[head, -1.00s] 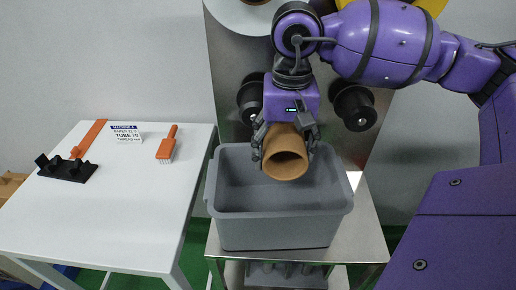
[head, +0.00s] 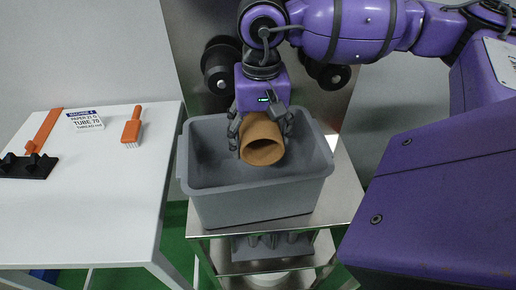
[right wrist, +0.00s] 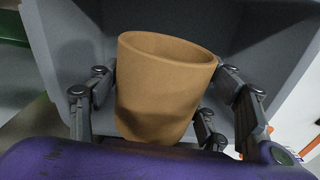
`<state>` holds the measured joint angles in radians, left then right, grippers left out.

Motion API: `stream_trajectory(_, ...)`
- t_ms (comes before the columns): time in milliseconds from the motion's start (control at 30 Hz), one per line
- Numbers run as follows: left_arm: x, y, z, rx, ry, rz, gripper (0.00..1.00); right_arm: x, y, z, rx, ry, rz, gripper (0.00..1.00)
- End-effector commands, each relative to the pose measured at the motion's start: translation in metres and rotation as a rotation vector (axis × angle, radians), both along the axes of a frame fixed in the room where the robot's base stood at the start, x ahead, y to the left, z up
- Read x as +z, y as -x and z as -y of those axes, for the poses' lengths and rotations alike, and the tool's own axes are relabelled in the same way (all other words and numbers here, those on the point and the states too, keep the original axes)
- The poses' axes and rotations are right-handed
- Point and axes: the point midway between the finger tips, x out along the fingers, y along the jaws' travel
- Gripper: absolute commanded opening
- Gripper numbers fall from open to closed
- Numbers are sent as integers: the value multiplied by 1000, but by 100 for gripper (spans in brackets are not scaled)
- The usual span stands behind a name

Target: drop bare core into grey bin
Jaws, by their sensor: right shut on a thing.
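The bare core (head: 262,143) is a brown, hollow cardboard tube. My right gripper (head: 262,128) is shut on it, with fingers on both sides. The core hangs tilted within the mouth of the grey bin (head: 256,196), its open end facing the camera. In the right wrist view the core (right wrist: 165,90) sits between the fingers, with the grey bin wall (right wrist: 75,50) behind it. The bin stands upright on a steel cart and its visible inside is empty. My left gripper is not in view.
A white table (head: 90,200) stands at the left with an orange brush (head: 131,127), a label card (head: 84,121) and a black holder (head: 27,166). The steel cart (head: 345,190) has a lower shelf. Black rollers (head: 221,66) are on the steel panel behind the bin.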

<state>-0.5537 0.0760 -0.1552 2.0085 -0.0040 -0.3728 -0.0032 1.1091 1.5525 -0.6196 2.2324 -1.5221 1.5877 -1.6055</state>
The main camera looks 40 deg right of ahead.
Motion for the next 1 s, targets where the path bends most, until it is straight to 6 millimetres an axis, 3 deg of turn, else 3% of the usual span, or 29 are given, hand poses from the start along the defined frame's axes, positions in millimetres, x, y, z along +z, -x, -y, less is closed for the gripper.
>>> stream_trajectory(67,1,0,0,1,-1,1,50,1,0,0,0,0,2,43)
stream_trajectory(100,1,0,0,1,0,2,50,1,0,0,0,0,2,76)
stream_trajectory(233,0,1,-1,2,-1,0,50,1,0,0,0,0,2,93)
stream_trajectory(633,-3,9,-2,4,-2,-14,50,5,-1,0,0,0,4,93)
stream_trajectory(1000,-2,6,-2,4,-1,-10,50,61,-1,0,0,0,5,93)
